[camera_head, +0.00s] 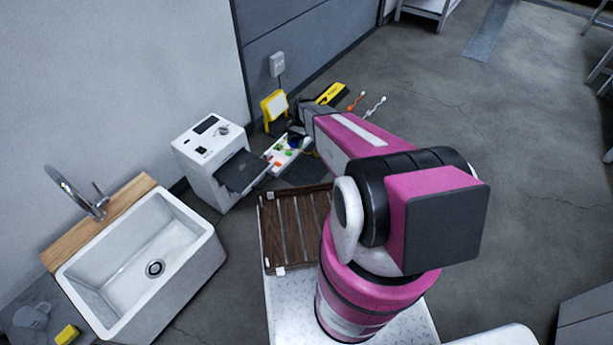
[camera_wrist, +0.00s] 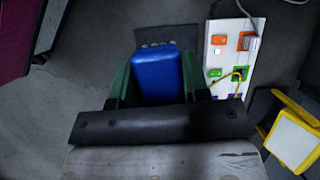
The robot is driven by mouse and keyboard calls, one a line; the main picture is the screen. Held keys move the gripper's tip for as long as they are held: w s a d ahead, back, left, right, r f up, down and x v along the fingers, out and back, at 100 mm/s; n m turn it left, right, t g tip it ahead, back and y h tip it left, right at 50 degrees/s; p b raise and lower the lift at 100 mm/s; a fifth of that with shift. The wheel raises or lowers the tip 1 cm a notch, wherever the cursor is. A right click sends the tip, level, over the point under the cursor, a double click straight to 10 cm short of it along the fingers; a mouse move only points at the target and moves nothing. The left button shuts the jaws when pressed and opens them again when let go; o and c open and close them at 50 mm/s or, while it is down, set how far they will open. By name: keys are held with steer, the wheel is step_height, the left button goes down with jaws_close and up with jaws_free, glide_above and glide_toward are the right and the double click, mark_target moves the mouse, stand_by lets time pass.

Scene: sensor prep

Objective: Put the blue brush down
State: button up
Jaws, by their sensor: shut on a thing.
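The blue brush (camera_wrist: 158,68) shows in the wrist view, between the green fingers of my gripper (camera_wrist: 160,88). The fingers are shut on its sides. Pale grey tips show at the brush's far end, in front of a dark flat patch (camera_wrist: 180,35) on the floor. I cannot tell whether the brush touches the floor or that patch. In the head view my gripper (camera_head: 306,116) is low beyond the pink arm, and the arm hides much of the area around it. The brush is not clear there.
A white power strip (camera_wrist: 218,58) with coloured parts lies right of the brush. A yellow-framed lamp (camera_wrist: 294,138) stands farther right. In the head view, a white machine (camera_head: 205,150), a sink (camera_head: 140,262) and a wooden rack (camera_head: 284,228) are nearby. Open floor (camera_head: 510,160) lies right.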

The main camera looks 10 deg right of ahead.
steer(key=s+a+f+m, duration=0.1)
steer(key=s+f, duration=0.1)
steer(key=f, duration=0.7)
steer(key=s+a+f, duration=0.1)
steer(key=s+f, duration=0.1)
steer(key=f, duration=0.6)
glide_above(305, 177)
steer(key=w+d, duration=0.1)
steer(key=w, duration=0.1)
steer(key=f, duration=0.7)
steer(key=shift+s+f, duration=0.25)
steer(key=shift+f, duration=1.9)
steer(key=shift+f, duration=0.15)
steer(key=o, duration=0.8)
steer(key=shift+o, duration=0.2)
